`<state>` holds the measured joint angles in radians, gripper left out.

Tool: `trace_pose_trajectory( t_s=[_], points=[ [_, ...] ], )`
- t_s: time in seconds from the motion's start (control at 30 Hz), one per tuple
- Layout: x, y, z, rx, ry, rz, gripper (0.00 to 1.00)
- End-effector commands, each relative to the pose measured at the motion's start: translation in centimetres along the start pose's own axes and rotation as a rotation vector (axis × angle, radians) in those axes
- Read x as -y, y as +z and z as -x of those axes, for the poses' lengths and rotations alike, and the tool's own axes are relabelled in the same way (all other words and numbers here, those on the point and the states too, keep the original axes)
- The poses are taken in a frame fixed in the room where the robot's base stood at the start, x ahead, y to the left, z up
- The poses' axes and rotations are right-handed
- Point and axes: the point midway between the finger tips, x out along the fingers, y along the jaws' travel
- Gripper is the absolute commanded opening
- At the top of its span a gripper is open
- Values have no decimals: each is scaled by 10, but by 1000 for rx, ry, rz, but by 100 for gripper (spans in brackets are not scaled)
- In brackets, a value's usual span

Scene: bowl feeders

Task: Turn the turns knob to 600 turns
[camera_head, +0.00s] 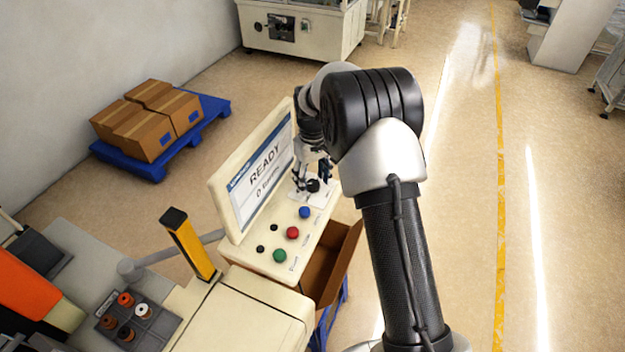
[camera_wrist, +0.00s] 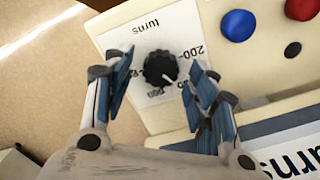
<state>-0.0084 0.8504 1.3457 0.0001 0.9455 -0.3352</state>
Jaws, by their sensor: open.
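The turns knob (camera_wrist: 160,68) is a round black dial on a white scale plate (camera_wrist: 140,40) marked "turns", which appears upside down in the wrist view. A pale pointer mark on the knob faces the lower right in that view; 200 is readable at the right, the other numbers are not clear. My gripper (camera_wrist: 152,82) is open, with one finger to each side of the knob and visible gaps between. In the head view the knob (camera_head: 312,186) sits at the far end of the panel, under my gripper (camera_head: 311,177).
The screen (camera_head: 264,172) reads READY and 0, with a smaller word below. Blue (camera_head: 304,212), red (camera_head: 292,232) and green (camera_head: 279,255) buttons and small black knobs share the panel. A yellow post (camera_head: 190,245) stands left of the panel. An open cardboard box (camera_head: 338,262) is below it.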

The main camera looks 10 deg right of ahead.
Motion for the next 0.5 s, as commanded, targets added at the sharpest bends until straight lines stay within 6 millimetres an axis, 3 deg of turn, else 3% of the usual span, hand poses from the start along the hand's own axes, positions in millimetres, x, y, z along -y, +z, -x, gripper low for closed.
trace_pose_trajectory(
  t_s=[0.37,0.5],
  points=[
    [0,0,-6,-1,0,0,52],
    [0,0,-6,-1,0,0,43]
  ],
)
